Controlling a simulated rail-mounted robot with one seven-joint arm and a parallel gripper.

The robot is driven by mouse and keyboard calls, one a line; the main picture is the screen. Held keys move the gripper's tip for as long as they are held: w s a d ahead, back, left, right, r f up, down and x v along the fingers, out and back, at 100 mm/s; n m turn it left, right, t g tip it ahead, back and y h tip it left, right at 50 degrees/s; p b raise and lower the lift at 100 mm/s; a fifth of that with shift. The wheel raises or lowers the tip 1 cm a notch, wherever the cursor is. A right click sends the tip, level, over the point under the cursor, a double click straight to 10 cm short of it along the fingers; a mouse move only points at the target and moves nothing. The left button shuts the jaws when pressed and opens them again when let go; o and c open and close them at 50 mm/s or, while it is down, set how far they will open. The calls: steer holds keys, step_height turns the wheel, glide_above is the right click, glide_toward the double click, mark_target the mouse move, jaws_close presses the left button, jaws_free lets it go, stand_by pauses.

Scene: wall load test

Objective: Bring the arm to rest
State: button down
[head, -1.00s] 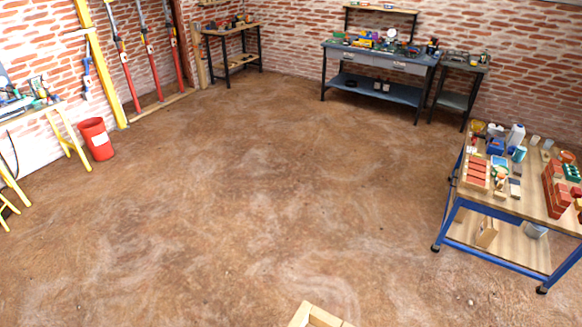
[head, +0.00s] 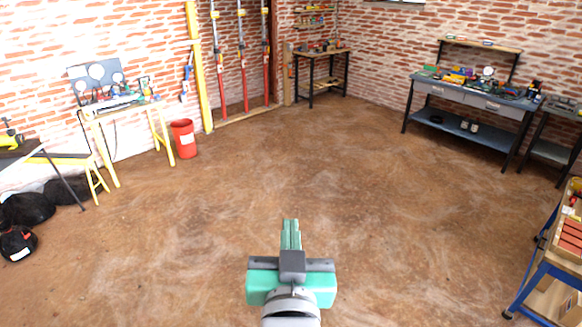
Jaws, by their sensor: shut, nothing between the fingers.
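My gripper (head: 290,232) is in the lower middle of the head view, a green and grey body with its two green fingers pointing away from me. The fingers lie side by side, shut, with nothing between them. It is over bare brown floor and touches nothing that I can see. The lower part of my arm is cut off by the bottom edge of the view.
A wheeled blue-framed cart (head: 540,290) is at the right edge. A workbench (head: 470,102) stands at the back right, a small table (head: 320,72) at the back. A red bucket (head: 184,139) and yellow-legged trestle table (head: 125,108) are at left. The middle floor is clear.

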steer(key=s+r+t, duration=0.3)
steer(key=s+r, duration=0.4)
steer(key=r, duration=0.3)
steer(key=s+r+t, duration=0.3)
steer(key=s+r, duration=0.5)
steer(key=r, duration=0.2)
step_height(320, 180, up, 17)
steer(key=p, duration=1.6)
steer(key=shift+n+p, duration=0.3)
steer(key=shift+n, duration=0.1)
steer(key=shift+s+a, duration=0.1)
steer(key=shift+r, duration=0.1)
